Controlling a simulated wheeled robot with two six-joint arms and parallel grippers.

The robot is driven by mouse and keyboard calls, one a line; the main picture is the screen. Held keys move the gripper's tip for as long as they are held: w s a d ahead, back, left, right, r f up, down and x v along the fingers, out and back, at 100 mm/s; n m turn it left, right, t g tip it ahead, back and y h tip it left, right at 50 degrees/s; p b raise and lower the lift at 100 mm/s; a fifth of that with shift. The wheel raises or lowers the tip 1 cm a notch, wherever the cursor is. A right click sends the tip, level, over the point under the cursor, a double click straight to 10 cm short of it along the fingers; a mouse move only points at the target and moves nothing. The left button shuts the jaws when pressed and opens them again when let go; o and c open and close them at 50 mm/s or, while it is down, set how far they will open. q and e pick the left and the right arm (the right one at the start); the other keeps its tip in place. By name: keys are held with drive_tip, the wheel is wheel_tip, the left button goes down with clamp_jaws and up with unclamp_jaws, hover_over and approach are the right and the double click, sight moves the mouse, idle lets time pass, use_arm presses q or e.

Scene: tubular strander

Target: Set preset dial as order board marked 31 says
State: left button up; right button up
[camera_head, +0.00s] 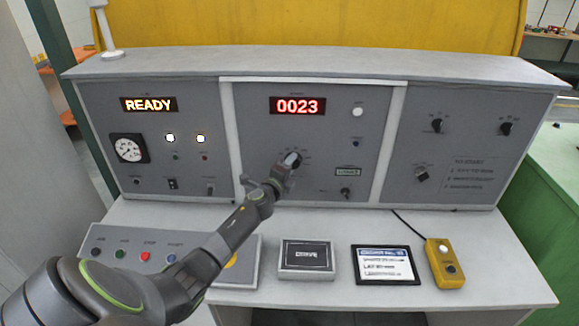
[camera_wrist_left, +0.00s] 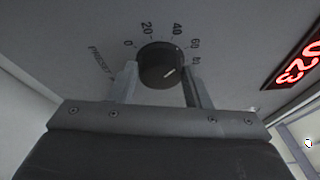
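The preset dial (camera_head: 291,160) is a dark round knob on the middle console panel, below a red display (camera_head: 298,105) reading 0023. The left wrist view shows the dial (camera_wrist_left: 161,65) under a scale marked 0, 20, 40, 60 and 80, with "PRESET" beside it.
A dark-framed plate (camera_head: 306,259) and a yellow button box (camera_head: 444,262) with a cable flank the order board. Several buttons (camera_head: 146,255) sit at the desk's left, partly near my arm. A small knob (camera_head: 346,193) lies right of and below the dial.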

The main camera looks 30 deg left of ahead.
use_arm(q)
drive_tip(key=o, duration=0.4)
drive_tip(key=shift+c, duration=0.2)
drive_tip(key=s+d, duration=0.2)
drive_tip(key=s, duration=1.5)
drive_tip(key=shift+d+r+p, duration=0.2)
drive_tip(key=shift+d+p, duration=0.2)
drive_tip(key=shift+p, duration=0.05)
drive_tip(key=shift+s, duration=0.1)
